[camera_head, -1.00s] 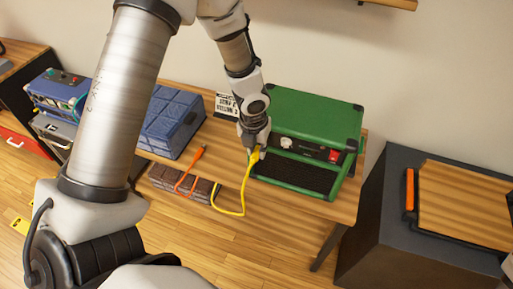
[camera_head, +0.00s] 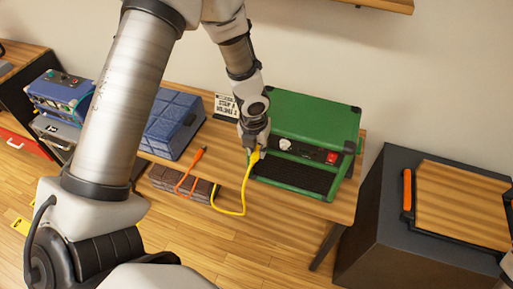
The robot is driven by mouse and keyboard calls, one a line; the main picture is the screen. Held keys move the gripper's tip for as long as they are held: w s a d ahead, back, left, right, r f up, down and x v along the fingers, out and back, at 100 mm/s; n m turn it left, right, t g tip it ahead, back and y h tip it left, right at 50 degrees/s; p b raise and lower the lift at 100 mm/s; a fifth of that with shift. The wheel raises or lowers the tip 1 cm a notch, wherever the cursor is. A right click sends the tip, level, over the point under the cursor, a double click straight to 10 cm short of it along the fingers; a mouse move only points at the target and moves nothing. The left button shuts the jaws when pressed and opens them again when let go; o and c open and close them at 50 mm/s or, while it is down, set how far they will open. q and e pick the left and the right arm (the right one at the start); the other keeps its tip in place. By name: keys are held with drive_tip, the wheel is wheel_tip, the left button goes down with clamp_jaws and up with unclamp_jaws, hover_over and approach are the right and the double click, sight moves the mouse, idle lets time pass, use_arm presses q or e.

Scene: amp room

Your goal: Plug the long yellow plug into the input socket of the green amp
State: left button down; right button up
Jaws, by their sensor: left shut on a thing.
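The green amp (camera_head: 314,120) stands on the wooden table, its dark front panel with a pale knob and a red switch facing me. My left gripper (camera_head: 254,147) is at the left end of that panel, shut on the yellow plug (camera_head: 254,158). The yellow cable (camera_head: 243,192) hangs from the plug and loops down to a brown box at the table's front. The gripper hides the input socket and the plug's tip, so I cannot tell whether the plug is in the socket. My right gripper is not in view.
An orange plug (camera_head: 199,154) with its cable stands left of the yellow one, above the brown box (camera_head: 183,182). A blue case (camera_head: 174,124) and a small sign (camera_head: 226,104) are on the table further left. A dark cabinet (camera_head: 382,222) stands to the right.

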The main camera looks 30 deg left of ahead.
use_arm(q)
drive_tip(key=shift+w+p, duration=0.2)
drive_tip(key=shift+p, duration=0.1)
idle(0.4)
drive_tip(key=c, duration=0.9)
unclamp_jaws()
drive_tip(key=shift+c, duration=0.2)
drive_tip(key=shift+r, duration=0.1)
